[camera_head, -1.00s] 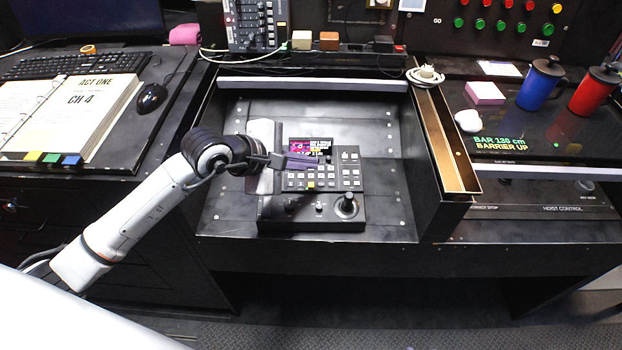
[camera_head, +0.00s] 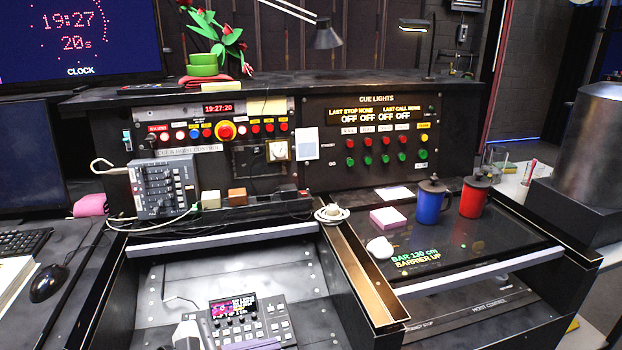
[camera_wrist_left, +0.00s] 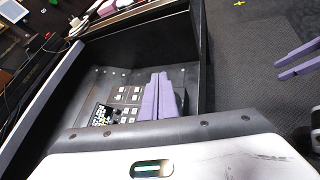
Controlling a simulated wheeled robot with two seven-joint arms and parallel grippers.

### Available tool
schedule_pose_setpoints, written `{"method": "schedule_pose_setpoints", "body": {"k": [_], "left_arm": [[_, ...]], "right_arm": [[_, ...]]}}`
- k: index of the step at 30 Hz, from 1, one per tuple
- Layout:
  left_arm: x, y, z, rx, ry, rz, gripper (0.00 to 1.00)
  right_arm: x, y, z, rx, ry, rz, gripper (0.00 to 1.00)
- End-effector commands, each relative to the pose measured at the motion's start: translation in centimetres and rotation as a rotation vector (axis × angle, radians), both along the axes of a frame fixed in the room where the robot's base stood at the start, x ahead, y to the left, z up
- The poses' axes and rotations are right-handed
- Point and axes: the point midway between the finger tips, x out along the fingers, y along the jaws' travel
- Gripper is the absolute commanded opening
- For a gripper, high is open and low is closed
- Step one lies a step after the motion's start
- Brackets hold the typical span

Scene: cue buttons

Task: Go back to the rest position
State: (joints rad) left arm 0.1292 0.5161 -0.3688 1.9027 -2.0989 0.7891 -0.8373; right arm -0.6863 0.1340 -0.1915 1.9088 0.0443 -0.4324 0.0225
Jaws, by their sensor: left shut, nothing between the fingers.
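My left gripper (camera_head: 250,344) shows only at the bottom edge of the head view, its purple fingers over the lower part of the button panel (camera_head: 222,322). In the left wrist view the left gripper (camera_wrist_left: 160,98) is shut and empty, its fingers pointing at the panel (camera_wrist_left: 125,97) in the recessed desk. The fingers hide part of the panel, and the gap between them and it is unclear. My right gripper (camera_wrist_left: 277,71) shows at the right edge of the left wrist view, over the floor. How far its two purple fingers are apart is unclear.
The desk well has raised walls, with a brown-lined narrow trough (camera_head: 365,285) to its right. Beyond stand a blue mug (camera_head: 430,203), a red mug (camera_head: 474,197) and a pink block (camera_head: 388,218). A grey mixer (camera_head: 163,186) stands behind the well.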

Motion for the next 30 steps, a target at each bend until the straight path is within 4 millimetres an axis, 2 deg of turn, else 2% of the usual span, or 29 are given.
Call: {"method": "schedule_pose_setpoints", "body": {"k": [1, 2, 5, 8, 11, 14, 16, 20, 21, 25, 27, 30], "left_arm": [[-1.4, -1.7, 0.4, -0.192, 0.092, 0.039, 0.0], [-1.9, -2.4, 0.9, -0.308, 0.147, 0.067, 0.0], [-3.0, -3.3, 2.6, -0.689, 0.341, 0.187, 0.0], [-3.3, -2.2, 3.2, -1.056, 0.552, 0.345, 0.0], [-3.3, 0.4, 2.0, -1.41, 0.769, 0.537, 0.0], [-4.0, 3.5, -1.3, -1.75, 0.987, 0.767, 0.0], [-5.2, 5.6, -4.7, -1.977, 1.134, 0.953, 0.0], [-9.8, 8.2, -12.2, -2.361, 1.385, 1.34, 0.0], [-11.5, 8.5, -14.3, 2.365, -1.391, -1.401, 0.0], [-16.6, 8.3, -19.1, 2.015, -1.194, -1.335, 0.0], [-18.7, 8.0, -20.7, 1.894, -1.123, -1.308, 0.0], [-20.5, 7.5, -21.8, 1.793, -1.065, -1.281, 0.0]], "right_arm": [[0.0, 0.0, 0.0, 0.0, 0.0, 0.0, 0.31], [0.0, 0.0, 0.0, 0.0, 0.0, 0.0, 0.31], [0.0, -0.1, 0.0, -0.001, 0.0, -0.001, 0.31], [0.0, -0.1, 0.0, -0.002, 0.002, 0.0, 0.31], [0.0, -0.1, 0.0, -0.002, 0.003, 0.0, 0.31], [-0.1, -0.1, -0.1, -0.002, 0.004, 0.0, 0.31], [0.0, -0.1, -0.1, -0.004, 0.003, 0.0, 0.31], [-0.1, -0.1, -0.1, -0.004, 0.004, 0.0, 0.31], [-0.1, -0.1, -0.1, -0.004, 0.004, 0.0, 0.31], [-0.1, -0.1, -0.1, -0.004, 0.004, 0.0, 0.31], [-0.1, -0.1, -0.1, -0.004, 0.004, 0.0, 0.31], [0.0, -0.1, -0.1, -0.004, 0.003, 0.0, 0.31]]}}
